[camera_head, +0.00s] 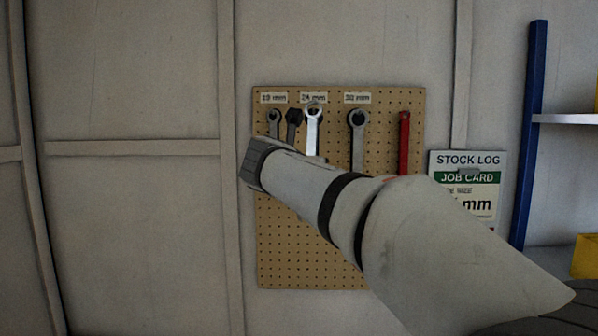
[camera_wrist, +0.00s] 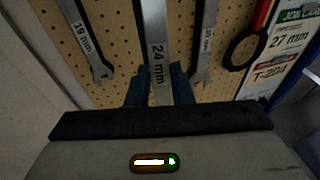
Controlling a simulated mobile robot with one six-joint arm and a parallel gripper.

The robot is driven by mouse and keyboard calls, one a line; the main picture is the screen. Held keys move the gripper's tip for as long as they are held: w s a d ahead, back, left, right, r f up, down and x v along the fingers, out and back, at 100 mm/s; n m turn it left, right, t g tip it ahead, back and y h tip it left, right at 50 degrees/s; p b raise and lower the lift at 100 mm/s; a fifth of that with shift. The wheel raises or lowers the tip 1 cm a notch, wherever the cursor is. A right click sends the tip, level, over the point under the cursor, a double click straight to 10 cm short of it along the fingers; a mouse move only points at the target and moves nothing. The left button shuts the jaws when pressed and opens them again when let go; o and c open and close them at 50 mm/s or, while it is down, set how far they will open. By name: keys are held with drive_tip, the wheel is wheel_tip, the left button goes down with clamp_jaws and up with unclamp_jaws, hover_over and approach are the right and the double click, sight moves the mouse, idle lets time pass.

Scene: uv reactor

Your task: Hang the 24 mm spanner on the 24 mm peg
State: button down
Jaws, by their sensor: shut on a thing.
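The 24 mm spanner (camera_wrist: 156,30) is clamped between the blue fingers of my gripper (camera_wrist: 159,88) in the wrist view, with its handle marking showing. In the head view this bright spanner (camera_head: 312,130) stands upright, ring end up, just under the 24 mm label (camera_head: 313,98) on the pegboard (camera_head: 285,240). The ring overlaps the label's lower edge. A dark spanner-like shape, perhaps its shadow, shows just to its left. The 24 mm peg cannot be made out, and I cannot tell whether the ring is around it. My arm hides the gripper in the head view.
The 19 mm spanner (camera_head: 274,123) hangs to the left and the 30 mm spanner (camera_head: 357,140) to the right. A red-handled tool (camera_head: 404,140) hangs further right. A job card (camera_head: 466,190) and a blue shelf post (camera_head: 530,130) stand right of the board.

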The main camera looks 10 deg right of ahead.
drive_tip(key=w+d+f+p, duration=0.1)
drive_tip(key=w, duration=0.6)
drive_tip(key=shift+d, duration=0.25)
idle(0.5)
drive_tip(key=shift+w, duration=0.1)
idle(0.4)
drive_tip(key=c, duration=1.2)
unclamp_jaws()
drive_tip(key=shift+f, duration=0.1)
drive_tip(key=shift+a, duration=0.1)
